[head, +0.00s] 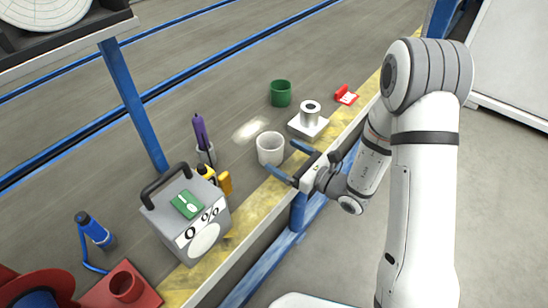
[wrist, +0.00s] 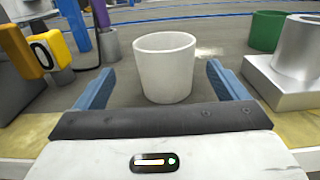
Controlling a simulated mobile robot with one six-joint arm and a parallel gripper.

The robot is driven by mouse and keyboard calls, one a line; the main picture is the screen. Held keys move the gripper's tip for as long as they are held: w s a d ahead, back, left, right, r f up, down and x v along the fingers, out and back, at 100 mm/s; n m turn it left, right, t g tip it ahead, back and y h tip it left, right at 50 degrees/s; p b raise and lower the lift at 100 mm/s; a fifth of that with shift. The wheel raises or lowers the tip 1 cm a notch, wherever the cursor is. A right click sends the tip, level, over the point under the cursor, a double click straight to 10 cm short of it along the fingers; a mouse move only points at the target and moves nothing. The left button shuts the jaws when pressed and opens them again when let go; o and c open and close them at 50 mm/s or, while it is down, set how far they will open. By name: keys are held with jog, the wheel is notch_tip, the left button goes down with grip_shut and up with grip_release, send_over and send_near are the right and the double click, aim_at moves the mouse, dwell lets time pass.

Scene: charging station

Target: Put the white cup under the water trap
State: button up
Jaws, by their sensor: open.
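The white cup (head: 270,149) stands upright and looks empty, near the yellow front edge of the bench. In the wrist view the cup (wrist: 165,68) is upright in the middle, just ahead of my gripper. My gripper (head: 281,158) is open, with its blue fingers pointing at the cup, one to each side. In the wrist view the gaps between cup and fingers show on both sides, and nothing is held. I cannot tell for sure which thing is the water trap.
A metal block with a cylinder (head: 309,121) stands close right of the cup, a green cup (head: 281,93) behind. A pale wet-looking patch (head: 250,129) lies behind the cup.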

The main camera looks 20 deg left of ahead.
aim_at(261, 138)
jog(key=b+x, duration=0.1)
jog(key=x, duration=0.2)
jog(key=r+b+x, duration=0.1)
jog(key=x, duration=0.2)
jog(key=shift+w+a+r, duration=0.1)
jog(key=shift+w+a, duration=0.05)
jog(key=shift+w, duration=0.1)
jog(key=c, duration=1.1)
jog(key=shift+r, duration=0.1)
jog(key=shift+c, duration=0.2)
